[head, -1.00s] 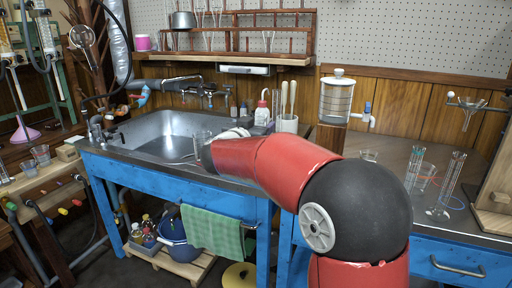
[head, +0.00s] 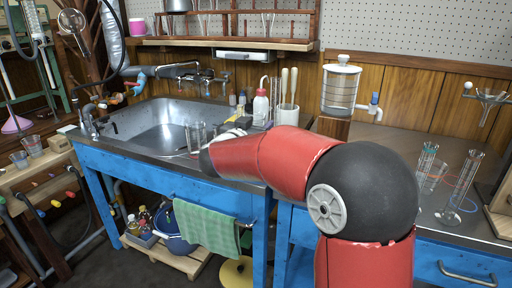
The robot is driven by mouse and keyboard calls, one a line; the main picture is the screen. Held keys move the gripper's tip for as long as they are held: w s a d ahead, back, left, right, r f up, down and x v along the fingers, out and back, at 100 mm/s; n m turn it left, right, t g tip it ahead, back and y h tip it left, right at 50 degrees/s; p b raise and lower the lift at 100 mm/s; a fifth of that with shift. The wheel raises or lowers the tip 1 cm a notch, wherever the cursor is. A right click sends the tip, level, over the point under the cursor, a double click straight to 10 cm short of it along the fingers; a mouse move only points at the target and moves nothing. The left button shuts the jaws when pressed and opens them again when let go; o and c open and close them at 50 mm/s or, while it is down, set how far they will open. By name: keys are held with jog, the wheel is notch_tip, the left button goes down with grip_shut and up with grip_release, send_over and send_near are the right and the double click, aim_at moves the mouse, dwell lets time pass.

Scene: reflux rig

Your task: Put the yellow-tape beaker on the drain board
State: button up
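No yellow tape can be made out on any glassware. Clear glass vessels (head: 196,136) stand at the sink's right side, just beyond the end of my red arm. Two small beakers (head: 32,146) are on the low wooden bench at the left. Another beaker (head: 434,177) is on the right bench among tall cylinders. The drain board cannot be clearly told apart from the metal counter right of the sink (head: 160,125); my arm covers much of that area. My gripper's fingers are hidden behind my arm, so what they hold does not show.
A wash bottle (head: 261,107) and a white pot with tools (head: 287,115) stand behind my arm. A lidded tank with a tap (head: 340,88) stands on a wooden block. A faucet (head: 205,78) hangs over the sink. A green towel (head: 206,228) hangs in front.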

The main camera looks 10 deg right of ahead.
jog(key=shift+f+b, duration=0.3)
jog(key=shift+f, duration=2.9)
jog(key=shift+f, duration=0.15)
jog(key=o, duration=1.1)
jog(key=shift+o, duration=0.2)
